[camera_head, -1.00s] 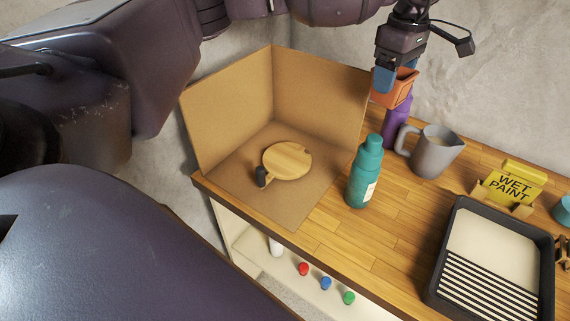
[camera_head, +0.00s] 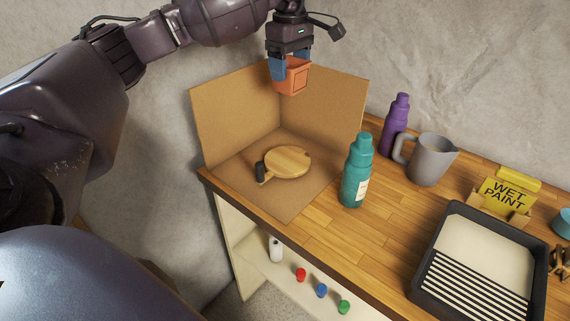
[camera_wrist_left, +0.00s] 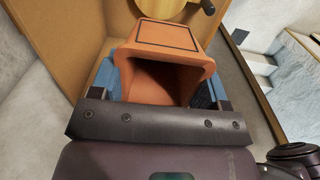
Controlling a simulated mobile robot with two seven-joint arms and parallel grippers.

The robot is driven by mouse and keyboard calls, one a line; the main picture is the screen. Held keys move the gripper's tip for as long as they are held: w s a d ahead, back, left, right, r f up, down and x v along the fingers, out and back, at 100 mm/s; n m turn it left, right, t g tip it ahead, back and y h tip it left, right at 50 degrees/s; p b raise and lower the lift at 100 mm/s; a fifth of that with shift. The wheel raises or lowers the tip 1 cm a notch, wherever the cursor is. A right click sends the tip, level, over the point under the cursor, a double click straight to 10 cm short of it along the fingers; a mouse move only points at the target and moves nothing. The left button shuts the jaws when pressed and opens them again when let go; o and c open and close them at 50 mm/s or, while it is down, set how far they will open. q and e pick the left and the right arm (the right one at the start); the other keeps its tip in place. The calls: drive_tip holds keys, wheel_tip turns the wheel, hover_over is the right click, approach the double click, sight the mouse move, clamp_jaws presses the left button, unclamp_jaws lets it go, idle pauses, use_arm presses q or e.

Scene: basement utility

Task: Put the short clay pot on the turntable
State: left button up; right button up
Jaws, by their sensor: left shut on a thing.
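The short clay pot (camera_head: 294,79) is orange with a square mouth. My left gripper (camera_head: 290,66), with blue fingers, is shut on it and holds it in the air, in front of the back cardboard panels. In the left wrist view the pot (camera_wrist_left: 165,38) sits between the blue fingers (camera_wrist_left: 160,85), its open mouth facing the camera. The turntable (camera_head: 288,161) is a round wooden disc with a small black handle, on the cardboard floor below the pot. It is empty. Its edge also shows in the left wrist view (camera_wrist_left: 160,8). My right gripper is not in view.
Cardboard panels (camera_head: 235,118) wall the turntable at the back and left. A teal bottle (camera_head: 356,178) stands right of it. A purple bottle (camera_head: 395,125), grey pitcher (camera_head: 427,160), wet-paint sign (camera_head: 503,195) and paint tray (camera_head: 455,215) stand farther right. Small coloured items sit on the shelf below.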

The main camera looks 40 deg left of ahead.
use_arm(q)
drive_tip(key=shift+s+a+f, duration=0.15)
drive_tip(key=shift+a+f, duration=0.05)
drive_tip(key=shift+f, duration=0.05)
wheel_tip(320, 180, down, 20)
drive_tip(key=shift+r, duration=0.25)
idle(0.3)
drive_tip(key=shift+f+b, duration=0.15)
drive_tip(key=shift+b, duration=0.15)
drive_tip(key=o, duration=1.1)
wheel_tip(320, 180, up, 12)
drive_tip(key=shift+r, duration=0.15)
